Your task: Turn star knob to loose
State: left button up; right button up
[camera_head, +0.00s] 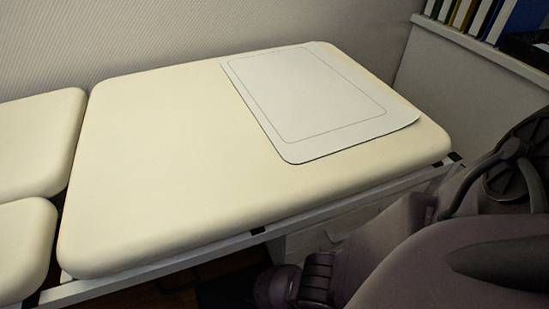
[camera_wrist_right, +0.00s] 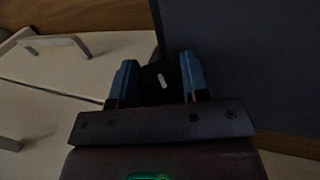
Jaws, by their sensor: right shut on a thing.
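In the right wrist view, a small black knob (camera_wrist_right: 152,78) with a short white mark sits between the two blue fingers of my right gripper (camera_wrist_right: 159,68). The gripper is shut on it. The picture is dark, and the knob's star outline and its mount cannot be made out. In the head view my right arm fills the lower right, and it hides the knob and the right gripper. My left gripper is in neither view.
A cream padded couch (camera_head: 160,150) on a white frame fills the head view's middle, with a pale mat (camera_head: 310,100) on it. Books (camera_head: 470,15) stand at the top right. In the wrist view, a dark panel (camera_wrist_right: 250,60) is right and pale fronts with handles (camera_wrist_right: 55,42) are left.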

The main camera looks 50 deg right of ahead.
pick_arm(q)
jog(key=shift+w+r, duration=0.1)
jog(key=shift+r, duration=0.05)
pick_arm(e)
jog(key=o, duration=0.9)
jog(key=shift+o, duration=0.2)
pick_arm(q)
jog(key=p, duration=0.3)
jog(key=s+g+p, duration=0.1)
jog(key=p, duration=0.2)
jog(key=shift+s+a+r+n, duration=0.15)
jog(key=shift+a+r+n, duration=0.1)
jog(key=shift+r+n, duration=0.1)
pick_arm(e)
jog(key=v, duration=1)
jog(key=shift+r, duration=0.4)
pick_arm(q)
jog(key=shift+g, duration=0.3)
pick_arm(e)
jog(key=shift+a, duration=0.15)
